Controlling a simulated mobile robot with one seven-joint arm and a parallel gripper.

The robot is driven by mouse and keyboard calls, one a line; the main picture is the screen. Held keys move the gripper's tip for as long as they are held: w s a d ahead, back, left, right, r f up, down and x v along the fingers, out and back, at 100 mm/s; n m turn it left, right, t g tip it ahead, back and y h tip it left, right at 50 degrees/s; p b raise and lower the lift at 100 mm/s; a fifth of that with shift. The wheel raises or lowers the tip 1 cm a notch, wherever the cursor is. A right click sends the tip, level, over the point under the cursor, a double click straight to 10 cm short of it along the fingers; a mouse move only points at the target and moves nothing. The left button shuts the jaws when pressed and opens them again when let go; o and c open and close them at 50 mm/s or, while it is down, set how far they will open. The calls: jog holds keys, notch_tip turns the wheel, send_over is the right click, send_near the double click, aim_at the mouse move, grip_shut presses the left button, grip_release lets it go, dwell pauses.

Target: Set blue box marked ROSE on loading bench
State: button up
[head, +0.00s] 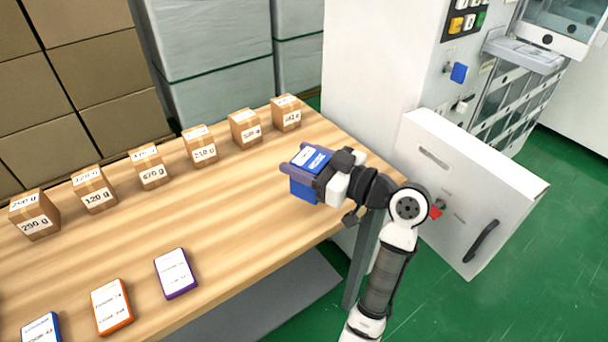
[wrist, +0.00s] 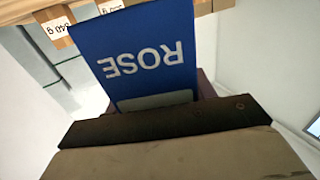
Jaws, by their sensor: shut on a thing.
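The blue box (head: 304,186) is held in my gripper (head: 318,176) over the right end of the wooden bench (head: 240,210). In the wrist view the blue box (wrist: 140,50) shows the word ROSE upside down, and its near end is hidden by the gripper (wrist: 165,125). My gripper is shut on it. In the head view the box has a white label on top. I cannot tell whether its underside touches the bench.
Several brown cartons with gram labels, one of them (head: 203,147), line the back of the bench. Purple-edged (head: 176,273), orange-edged (head: 111,306) and blue-edged (head: 42,328) cards or flat boxes lie at the front left. A white machine (head: 385,80) with an open door panel (head: 470,190) stands at right. The bench middle is clear.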

jog(key=shift+f, duration=2.1)
jog(key=shift+f, duration=0.2)
jog(key=o, duration=1)
jog(key=shift+o, duration=0.2)
jog(key=shift+d+r, duration=0.15)
jog(key=shift+r, duration=0.15)
jog(key=b+v, duration=0.2)
jog(key=v, duration=0.9)
jog(key=shift+s+d, duration=0.3)
jog(key=shift+s, duration=0.05)
jog(key=shift+f, duration=0.15)
